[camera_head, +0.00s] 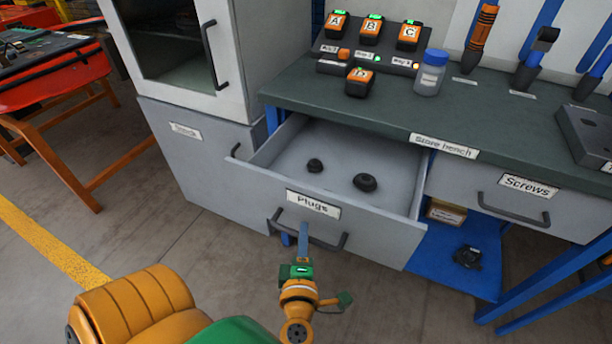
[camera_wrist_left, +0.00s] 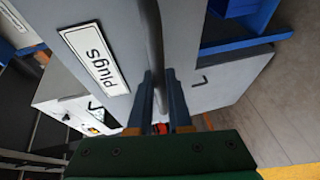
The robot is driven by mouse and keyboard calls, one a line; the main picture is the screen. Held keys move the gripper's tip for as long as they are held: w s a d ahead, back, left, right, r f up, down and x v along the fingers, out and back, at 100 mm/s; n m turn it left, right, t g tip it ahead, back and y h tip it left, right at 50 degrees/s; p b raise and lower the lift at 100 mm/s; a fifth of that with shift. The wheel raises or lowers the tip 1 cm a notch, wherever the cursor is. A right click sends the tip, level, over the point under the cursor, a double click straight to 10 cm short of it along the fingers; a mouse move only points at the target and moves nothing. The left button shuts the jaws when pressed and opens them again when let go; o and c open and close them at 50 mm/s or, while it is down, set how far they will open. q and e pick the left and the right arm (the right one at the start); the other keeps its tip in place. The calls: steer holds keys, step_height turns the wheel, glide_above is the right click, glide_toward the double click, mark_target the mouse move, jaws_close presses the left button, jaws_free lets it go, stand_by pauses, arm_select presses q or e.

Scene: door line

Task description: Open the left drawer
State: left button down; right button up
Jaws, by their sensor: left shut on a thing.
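The left drawer (camera_head: 350,215), labelled "Plugs", stands pulled out from the bench, with its inside showing. Two dark round plugs (camera_head: 365,182) lie on its floor. My left gripper (camera_head: 303,238) is at the dark bar handle (camera_head: 327,245) on the drawer front. In the left wrist view the fingers (camera_wrist_left: 160,98) stand on both sides of the handle bar (camera_wrist_left: 152,42), shut on it, beside the "Plugs" label (camera_wrist_left: 93,58). My right gripper is not in view.
The right drawer (camera_head: 490,198), labelled "Screws", is shut. The bench top (camera_head: 400,112) carries orange packs, a jar (camera_head: 430,72) and tools. A grey cabinet (camera_head: 195,155) stands at left. Open floor (camera_head: 150,215) lies in front. A blue shelf (camera_head: 455,255) is below.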

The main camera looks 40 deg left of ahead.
arm_select(q)
steer(key=shift+s, duration=0.2)
steer(key=c, duration=0.8)
jaws_free()
steer(key=shift+c, duration=0.2)
steer(key=v, duration=0.7)
steer(key=shift+d, duration=0.1)
